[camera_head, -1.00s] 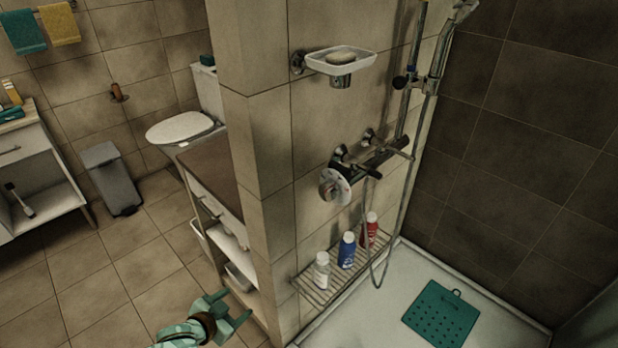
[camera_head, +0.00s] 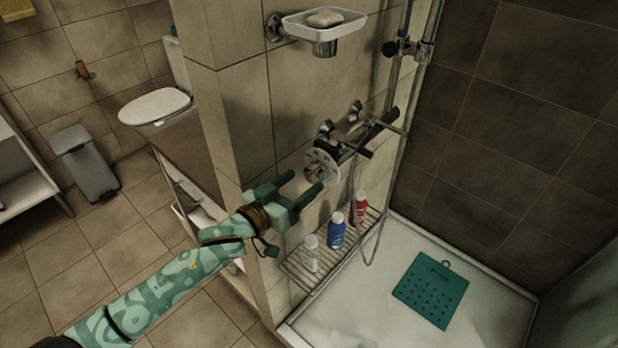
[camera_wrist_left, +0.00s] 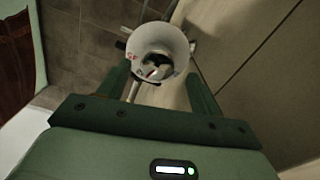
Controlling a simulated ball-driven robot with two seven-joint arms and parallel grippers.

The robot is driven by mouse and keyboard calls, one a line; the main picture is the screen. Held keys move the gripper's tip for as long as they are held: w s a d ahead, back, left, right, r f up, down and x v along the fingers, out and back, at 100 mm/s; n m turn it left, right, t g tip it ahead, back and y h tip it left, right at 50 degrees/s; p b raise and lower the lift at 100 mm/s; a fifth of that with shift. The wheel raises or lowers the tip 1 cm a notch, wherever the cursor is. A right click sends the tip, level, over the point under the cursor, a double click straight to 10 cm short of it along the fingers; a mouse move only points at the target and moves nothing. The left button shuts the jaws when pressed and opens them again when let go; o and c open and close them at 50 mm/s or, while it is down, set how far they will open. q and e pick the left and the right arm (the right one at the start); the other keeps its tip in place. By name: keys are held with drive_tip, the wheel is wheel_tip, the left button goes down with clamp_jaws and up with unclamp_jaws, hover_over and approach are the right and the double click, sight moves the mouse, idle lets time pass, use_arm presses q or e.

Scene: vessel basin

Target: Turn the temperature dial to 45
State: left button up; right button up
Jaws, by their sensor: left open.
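The temperature dial (camera_head: 322,168) is a pale round disc with marks on the near end of the chrome shower mixer (camera_head: 360,138), on the tiled wall. In the left wrist view the dial (camera_wrist_left: 158,50) shows as a white ring just beyond the fingertips, between the two fingers. Its marks are too small to read. My left gripper (camera_head: 302,183) is open and empty, just left of and slightly below the dial, with its fingers pointing at it. In the left wrist view the gripper (camera_wrist_left: 160,82) shows both fingers apart. My right gripper is not in view.
A wire shelf (camera_head: 305,272) below the mixer holds a white, a blue (camera_head: 336,230) and a red bottle (camera_head: 360,207). A soap dish (camera_head: 325,24) is above. The wall's edge (camera_head: 228,150) is by my left arm. A green mat (camera_head: 431,290) lies in the tray.

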sight(310, 176)
use_arm(q)
drive_tip(key=x, duration=0.2)
drive_tip(key=shift+w+d, duration=0.25)
drive_tip(key=shift+d, duration=0.1)
drive_tip(key=shift+w+d+r+b, duration=0.15)
drive_tip(key=shift+w+d+b, duration=0.05)
drive_tip(key=shift+b, duration=0.15)
drive_tip(key=shift+w+d+r, duration=0.1)
drive_tip(key=shift+d, duration=0.05)
drive_tip(key=shift+w, duration=0.1)
drive_tip(key=c, duration=1)
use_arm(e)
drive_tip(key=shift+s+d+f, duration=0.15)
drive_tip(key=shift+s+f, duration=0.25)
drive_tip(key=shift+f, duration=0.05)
